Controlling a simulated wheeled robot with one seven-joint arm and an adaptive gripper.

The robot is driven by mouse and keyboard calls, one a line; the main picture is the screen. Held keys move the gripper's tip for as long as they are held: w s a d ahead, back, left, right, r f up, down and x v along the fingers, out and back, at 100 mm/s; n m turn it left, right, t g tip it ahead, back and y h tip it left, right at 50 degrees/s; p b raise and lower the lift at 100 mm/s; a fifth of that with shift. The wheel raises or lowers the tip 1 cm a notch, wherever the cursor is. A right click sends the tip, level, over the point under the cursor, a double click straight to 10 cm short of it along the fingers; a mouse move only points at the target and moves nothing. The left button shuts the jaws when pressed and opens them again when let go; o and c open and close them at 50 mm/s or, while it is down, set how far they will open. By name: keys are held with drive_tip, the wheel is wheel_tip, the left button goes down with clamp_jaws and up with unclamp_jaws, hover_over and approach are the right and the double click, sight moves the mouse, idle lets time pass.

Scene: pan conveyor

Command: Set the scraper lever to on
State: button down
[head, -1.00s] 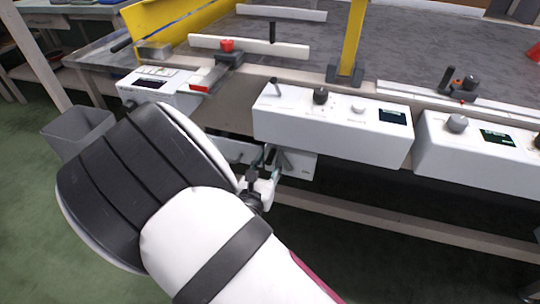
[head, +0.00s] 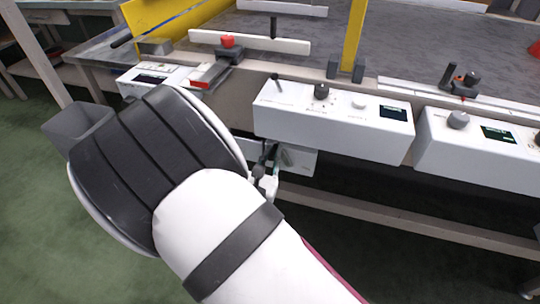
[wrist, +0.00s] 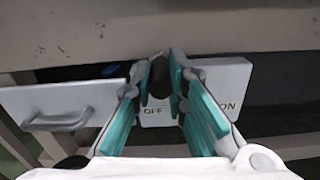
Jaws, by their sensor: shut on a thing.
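The scraper lever (wrist: 160,83) is a dark handle between my fingertips in the wrist view. It stands in front of a white box (wrist: 215,90) marked OFF at left and ON at right. In this view the lever is just above the OFF mark, well left of ON. My gripper (wrist: 161,75) has its teal-padded fingers closed around the lever. In the head view the white box (head: 300,161) hangs under the table edge, and my arm hides much of the gripper. The lever's pivot is hidden.
A drawer with a grey handle (wrist: 57,120) is left of the box in the wrist view. White control panels (head: 330,122) with knobs sit above along the table edge. A grey bin (head: 78,128) stands at left. Dark open space lies under the table.

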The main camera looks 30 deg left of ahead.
drive_tip(key=shift+w+d+f+m+b, duration=0.1)
drive_tip(key=shift+w+d+m+b, duration=0.15)
drive_tip(key=shift+d+m+b, duration=1.45)
drive_tip(key=shift+w+d+f+m+b, duration=0.25)
drive_tip(key=shift+d+m+b, duration=0.5)
drive_tip(key=shift+m, duration=1.8)
drive_tip(key=shift+w+d+m+b, duration=0.3)
drive_tip(key=shift+d+m+b, duration=0.95)
drive_tip(key=shift+m, duration=0.9)
drive_tip(key=shift+d, duration=0.2)
drive_tip(key=c, duration=1.6)
unclamp_jaws()
drive_tip(key=shift+f, duration=0.1)
drive_tip(key=shift+o, duration=0.2)
drive_tip(key=v, duration=1.2)
